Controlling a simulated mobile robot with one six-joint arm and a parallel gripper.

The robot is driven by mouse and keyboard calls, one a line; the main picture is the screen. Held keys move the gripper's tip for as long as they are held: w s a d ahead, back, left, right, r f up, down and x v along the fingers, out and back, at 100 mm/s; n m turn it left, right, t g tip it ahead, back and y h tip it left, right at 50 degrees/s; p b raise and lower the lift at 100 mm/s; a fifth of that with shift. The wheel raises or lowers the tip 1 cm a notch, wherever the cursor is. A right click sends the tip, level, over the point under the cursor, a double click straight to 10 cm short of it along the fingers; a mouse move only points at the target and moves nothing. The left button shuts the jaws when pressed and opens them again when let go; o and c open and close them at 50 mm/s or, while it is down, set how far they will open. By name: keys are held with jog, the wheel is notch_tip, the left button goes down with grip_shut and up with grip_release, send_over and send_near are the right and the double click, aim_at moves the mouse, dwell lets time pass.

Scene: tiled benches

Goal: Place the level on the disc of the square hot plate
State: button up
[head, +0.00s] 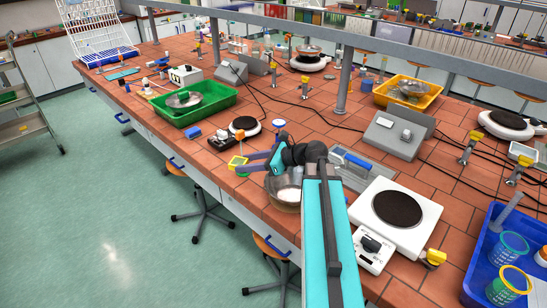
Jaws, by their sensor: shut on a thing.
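The square hot plate (425,222) is white and stands on the tiled bench at the right of my arm, with a dark round disc (397,208) on top. The disc is bare. My gripper (244,163) is to the left of it, near the bench's front edge, with its fingers pointing left. It is shut on a small yellow piece with some green (237,160), which looks like the level. The fingers hide part of that piece. I cannot tell its exact height over the bench.
A metal bowl (276,183) with something white in it stands just below my wrist, partly hidden by my arm. A grey tray with a blue handle (350,158) lies between it and the plate. A blue tray (472,283) with cups is at the right; a green tray (178,118) is behind.

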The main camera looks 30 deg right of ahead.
jog(key=a+f+n+g+y+b, duration=0.1)
jog(key=a+f+b, duration=0.1)
jog(key=a, duration=0.7)
jog(key=a+f+n+g+y+b, duration=0.1)
jog(key=a+f, duration=0.3)
jog(key=a, duration=0.6)
jog(key=shift+n+b, duration=0.5)
jog(key=shift+b, duration=0.1)
jog(key=shift+a, duration=0.1)
